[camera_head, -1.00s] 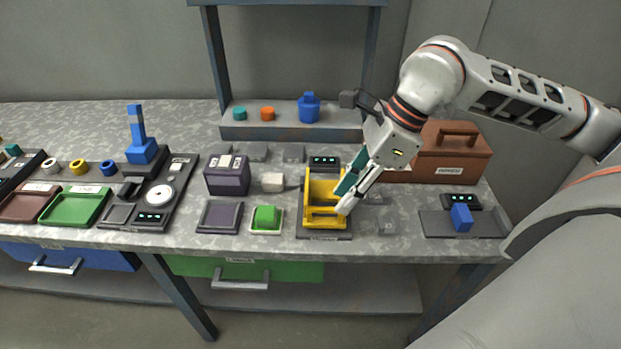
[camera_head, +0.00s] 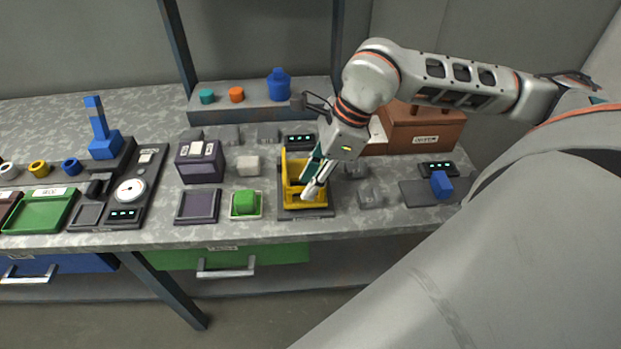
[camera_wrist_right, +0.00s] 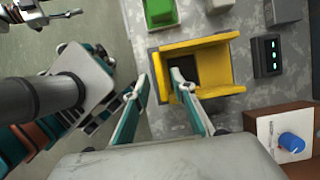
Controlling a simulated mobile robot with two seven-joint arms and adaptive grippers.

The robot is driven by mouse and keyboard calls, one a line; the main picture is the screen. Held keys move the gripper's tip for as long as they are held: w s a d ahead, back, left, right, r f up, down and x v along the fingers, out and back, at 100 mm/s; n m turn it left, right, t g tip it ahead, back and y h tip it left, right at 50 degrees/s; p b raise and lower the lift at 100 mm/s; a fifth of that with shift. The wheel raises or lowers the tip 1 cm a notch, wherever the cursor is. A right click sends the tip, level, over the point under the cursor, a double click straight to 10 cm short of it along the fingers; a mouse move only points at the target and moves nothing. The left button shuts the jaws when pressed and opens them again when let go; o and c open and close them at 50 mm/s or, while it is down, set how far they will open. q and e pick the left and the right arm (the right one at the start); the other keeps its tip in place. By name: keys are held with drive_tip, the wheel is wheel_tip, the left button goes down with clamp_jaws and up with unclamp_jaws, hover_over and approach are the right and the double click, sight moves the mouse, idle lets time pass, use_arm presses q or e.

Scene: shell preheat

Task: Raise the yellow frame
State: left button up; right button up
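The yellow frame (camera_head: 291,180) stands on a dark pad (camera_head: 318,212) near the front of the bench, with a small green-lit display behind it. It also shows in the right wrist view (camera_wrist_right: 222,62), with a dark opening inside. My right gripper (camera_head: 312,188) is at the frame. In the right wrist view my right gripper (camera_wrist_right: 161,80) has its fingers apart, one over the frame's inside and one outside its near edge. No firm grip shows. What looks like my left gripper (camera_wrist_right: 48,16) is small at the top left of the wrist view; its state is unclear.
A green block (camera_head: 244,202) on a small tray and an empty dark tray (camera_head: 197,207) lie left of the frame. Grey blocks (camera_head: 370,198) lie close to its right. A brown box (camera_head: 425,128) stands behind right. A blue block (camera_head: 441,184) sits on a pad farther right.

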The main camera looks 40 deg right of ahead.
clamp_jaws()
drive_tip(key=shift+r, duration=0.1)
